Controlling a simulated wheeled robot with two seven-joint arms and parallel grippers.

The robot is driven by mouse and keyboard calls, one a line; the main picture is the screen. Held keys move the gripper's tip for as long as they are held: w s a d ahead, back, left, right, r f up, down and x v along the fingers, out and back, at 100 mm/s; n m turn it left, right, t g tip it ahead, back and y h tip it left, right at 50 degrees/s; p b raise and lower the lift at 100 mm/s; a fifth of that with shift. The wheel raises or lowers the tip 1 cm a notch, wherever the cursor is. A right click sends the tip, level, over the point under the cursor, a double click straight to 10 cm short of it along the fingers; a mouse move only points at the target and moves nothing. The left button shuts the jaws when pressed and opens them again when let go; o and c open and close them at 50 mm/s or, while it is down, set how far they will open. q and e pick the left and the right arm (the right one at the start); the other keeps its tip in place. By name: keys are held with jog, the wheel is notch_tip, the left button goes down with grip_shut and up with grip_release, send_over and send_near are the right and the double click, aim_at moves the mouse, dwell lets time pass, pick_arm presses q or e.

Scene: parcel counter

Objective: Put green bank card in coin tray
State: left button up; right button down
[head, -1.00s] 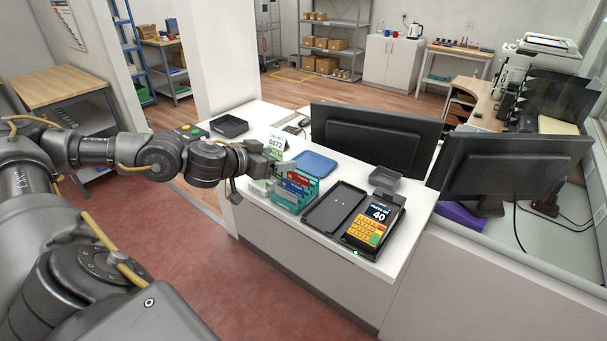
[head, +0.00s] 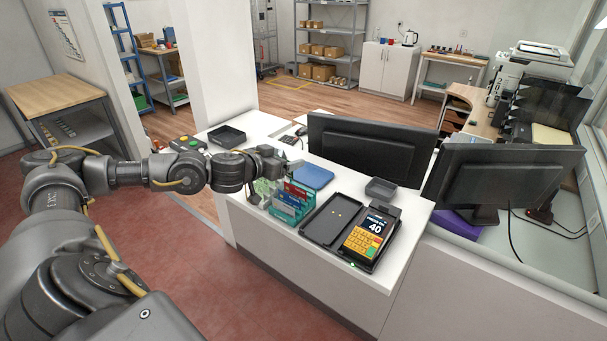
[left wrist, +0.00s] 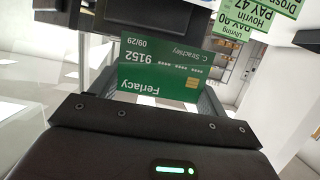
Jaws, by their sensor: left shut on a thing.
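The green bank card (left wrist: 160,72), with a gold chip and upside-down print, is gripped in front of the left wrist camera. My left gripper (head: 262,188) is shut on it, above the left end of the counter, beside the card rack (head: 283,211). The card is hard to make out in the head view, where the gripper partly hides that spot. The rack holds red, blue and other cards.
A blue flat tray (head: 312,176) lies behind the rack. A long black tray (head: 332,219) and the card terminal (head: 367,238) lie to the right. Green price labels (left wrist: 240,20) show in the wrist view.

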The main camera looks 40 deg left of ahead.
pick_arm(q)
jog(key=w+f, duration=0.2)
jog(key=w+d+f, duration=0.1)
jog(key=w+f, duration=0.2)
jog(key=shift+w+d+p, duration=0.2)
jog(key=shift+w+p, duration=0.1)
jog(key=shift+p, duration=0.05)
jog(key=shift+w+d+f, duration=0.1)
jog(key=shift+w+f, duration=0.3)
jog(key=shift+f, duration=0.2)
jog(key=f+p, duration=0.2)
jog(key=shift+w+d+f, duration=0.1)
jog(key=shift+w+f, duration=0.25)
jog(key=shift+c, duration=0.3)
jog(key=shift+s+d+f, duration=0.1)
jog(key=shift+s+f, duration=0.15)
jog(key=shift+f, duration=0.2)
jog(key=o, duration=0.7)
jog(key=shift+c, duration=0.2)
jog(key=o, duration=0.3)
jog(key=shift+w+a+f, duration=0.1)
jog(key=shift+w+a, duration=0.1)
jog(key=shift+w, duration=0.05)
jog(key=shift+o, duration=0.2)
jog(key=shift+d, duration=0.1)
